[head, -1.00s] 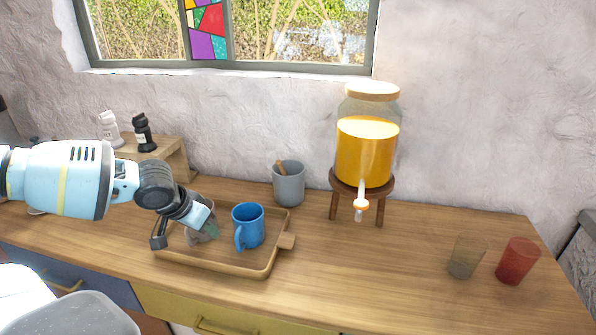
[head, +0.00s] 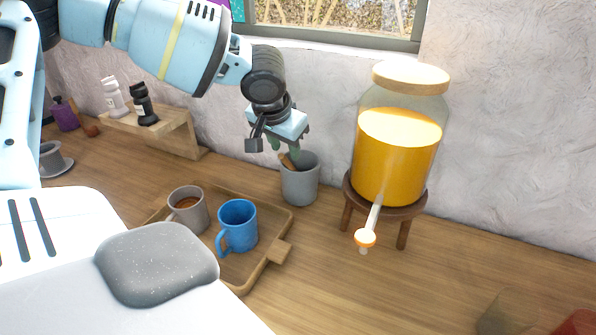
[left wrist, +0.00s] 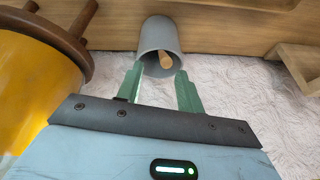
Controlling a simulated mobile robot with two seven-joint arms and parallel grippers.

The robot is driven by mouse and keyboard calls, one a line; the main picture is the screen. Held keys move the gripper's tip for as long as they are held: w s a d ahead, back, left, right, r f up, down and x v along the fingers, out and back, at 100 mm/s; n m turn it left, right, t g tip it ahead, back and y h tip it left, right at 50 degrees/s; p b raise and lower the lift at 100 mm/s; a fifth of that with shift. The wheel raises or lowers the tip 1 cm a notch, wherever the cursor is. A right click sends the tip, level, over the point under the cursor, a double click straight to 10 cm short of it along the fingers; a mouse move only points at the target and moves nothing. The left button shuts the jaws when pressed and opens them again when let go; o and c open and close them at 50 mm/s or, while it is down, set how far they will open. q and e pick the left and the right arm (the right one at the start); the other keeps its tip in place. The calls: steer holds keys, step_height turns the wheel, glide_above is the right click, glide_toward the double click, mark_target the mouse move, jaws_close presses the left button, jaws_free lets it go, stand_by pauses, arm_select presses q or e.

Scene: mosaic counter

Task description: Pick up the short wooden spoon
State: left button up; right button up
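The short wooden spoon (head: 287,161) stands in a grey cup (head: 300,184) on the counter, and only its upper end shows above the rim. In the left wrist view the spoon's end (left wrist: 165,60) shows inside the mouth of the grey cup (left wrist: 159,35). My left gripper (head: 276,148) is just above the cup, pointing down. In the left wrist view its two green fingers (left wrist: 160,88) are apart, with nothing between them, and the spoon's end lies just beyond the gap. My right gripper is in neither view.
A glass juice dispenser (head: 398,150) on a wooden stand is right of the cup. A wooden tray (head: 273,258) with a blue mug (head: 238,225) and a grey-brown mug (head: 189,209) is in front. A small wooden shelf (head: 183,136) with two shakers is at the left.

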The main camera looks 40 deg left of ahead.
mark_target(288, 163)
arm_select(q)
steer(key=shift+x, duration=1)
steer(key=shift+w+f, duration=0.15)
steer(key=shift+a+f, duration=0.15)
steer(key=shift+f, duration=0.15)
steer(key=x, duration=0.4)
steer(key=shift+a, duration=0.2)
steer(key=shift+w+f, duration=0.1)
steer(key=shift+f, duration=0.05)
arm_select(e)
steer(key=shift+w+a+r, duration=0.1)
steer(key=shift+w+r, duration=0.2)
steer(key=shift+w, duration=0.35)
arm_select(q)
steer(key=shift+c, duration=0.5)
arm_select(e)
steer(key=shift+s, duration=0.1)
arm_select(q)
jaws_close()
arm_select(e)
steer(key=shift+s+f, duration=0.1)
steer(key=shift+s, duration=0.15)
